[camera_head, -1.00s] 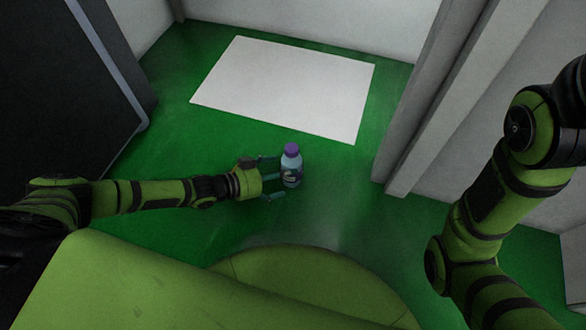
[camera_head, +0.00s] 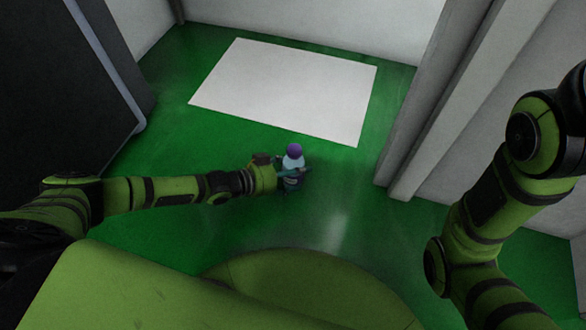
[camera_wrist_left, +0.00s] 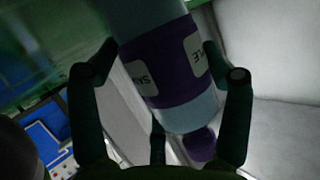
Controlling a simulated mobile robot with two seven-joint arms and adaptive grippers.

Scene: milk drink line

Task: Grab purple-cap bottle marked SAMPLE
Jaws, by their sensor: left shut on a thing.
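The purple-cap bottle (camera_head: 293,162) is light blue with a purple cap (camera_head: 294,149) and a dark band. It is upright near the middle of the head view. My left gripper (camera_head: 290,174) is shut on its body from the left, with the cap clear above the fingers. In the left wrist view the bottle's purple label (camera_wrist_left: 165,72) has white patches with partly readable letters that fit SAMPLE. The fingers of the left gripper (camera_wrist_left: 165,82) lie on both sides of it. The bottle's far end is cut off there. My right gripper is out of view; only its arm shows.
A white rectangular sheet or panel (camera_head: 285,88) lies behind the bottle on the green floor (camera_head: 345,205). A dark cabinet (camera_head: 55,90) stands at left, and a grey post (camera_head: 440,95) and walls at right. Green floor around the bottle is clear.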

